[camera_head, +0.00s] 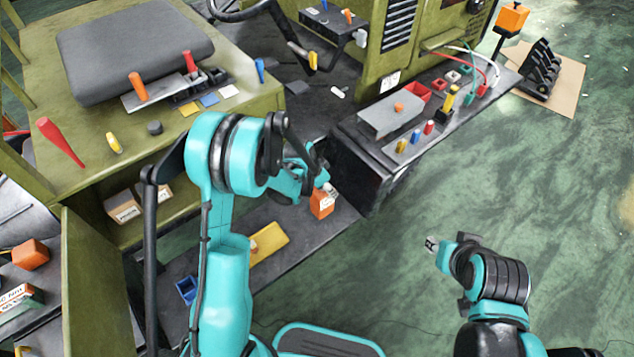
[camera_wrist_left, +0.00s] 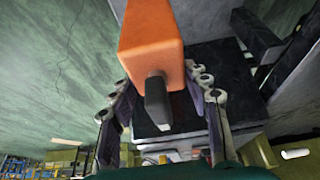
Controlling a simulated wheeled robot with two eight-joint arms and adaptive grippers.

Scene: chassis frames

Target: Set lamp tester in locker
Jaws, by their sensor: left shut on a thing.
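My left gripper (camera_head: 322,180) is shut on an orange boxy device, which I take to be the lamp tester (camera_head: 321,204). It hangs over the dark low platform, in front of the black box. In the left wrist view the tester (camera_wrist_left: 150,35) sits between the fingers (camera_wrist_left: 160,85), with a black part facing the camera. The likely locker is the olive cabinet (camera_head: 235,192) under the seat; its olive door (camera_head: 95,280) stands open at the left. My right gripper (camera_head: 432,244) is over the green floor, apart from everything; its fingers are too small to judge.
Small boxes (camera_head: 124,207) lie inside the cabinet opening. A yellow item (camera_head: 268,242) and a blue bin (camera_head: 187,289) rest on the low platform. A black box (camera_head: 365,170) under the control panel stands close to my left gripper.

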